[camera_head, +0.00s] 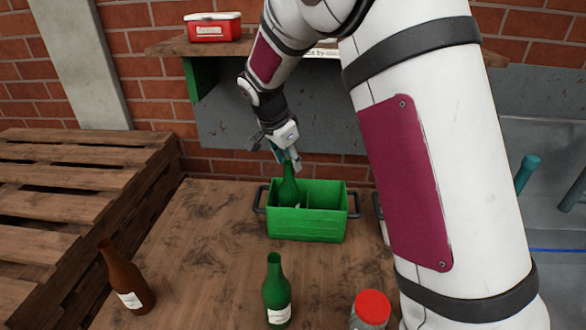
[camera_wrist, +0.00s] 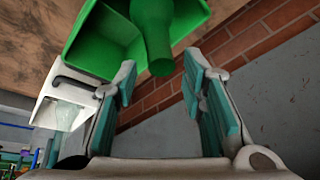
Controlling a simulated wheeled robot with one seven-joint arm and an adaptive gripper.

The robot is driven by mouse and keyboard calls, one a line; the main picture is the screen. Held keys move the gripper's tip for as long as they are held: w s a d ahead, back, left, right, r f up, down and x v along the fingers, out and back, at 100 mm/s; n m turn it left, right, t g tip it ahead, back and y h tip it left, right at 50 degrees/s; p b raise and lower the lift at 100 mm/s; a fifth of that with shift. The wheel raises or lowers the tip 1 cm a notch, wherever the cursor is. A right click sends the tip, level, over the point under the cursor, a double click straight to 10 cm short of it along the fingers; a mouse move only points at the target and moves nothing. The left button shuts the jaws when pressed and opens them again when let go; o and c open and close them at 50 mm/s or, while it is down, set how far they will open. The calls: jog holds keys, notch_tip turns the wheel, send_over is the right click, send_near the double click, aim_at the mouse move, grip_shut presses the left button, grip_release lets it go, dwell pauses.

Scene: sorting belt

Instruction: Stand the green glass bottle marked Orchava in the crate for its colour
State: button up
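A green glass bottle (camera_head: 289,190) stands in the left compartment of the green crate (camera_head: 305,228), its neck above the rim. My gripper (camera_head: 288,160) is at the top of this neck. In the wrist view the bottle (camera_wrist: 155,25) has its mouth between my open fingertips (camera_wrist: 161,78), with gaps on both sides. The green crate (camera_wrist: 102,45) lies beyond it. Another green bottle (camera_head: 276,290) with a pale label stands on the table in front of the crate. I cannot read the labels, so I cannot tell which is Orchava.
A brown bottle (camera_head: 126,281) stands at the front left of the wooden table (camera_head: 200,235). A red-lidded jar (camera_head: 371,308) is at the front right. A white container (camera_wrist: 62,108) is beside the green crate in the wrist view. The brick wall is close behind.

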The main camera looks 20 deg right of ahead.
jog(key=v, duration=0.6)
jog(key=s+d+r+n+y, duration=0.1)
jog(key=s+d+r+n, duration=0.2)
jog(key=s, duration=0.5)
jog(key=s+r+n+y, duration=0.1)
jog(key=s+r+n, duration=0.3)
jog(key=s, duration=0.5)
jog(key=s+n+t+y, duration=0.1)
jog(key=s+n, duration=0.5)
jog(key=s, duration=1.2)
jog(key=shift+a+f+n+t+y, duration=0.3)
jog(key=shift+a+n+t, duration=0.1)
jog(key=shift+a, duration=0.05)
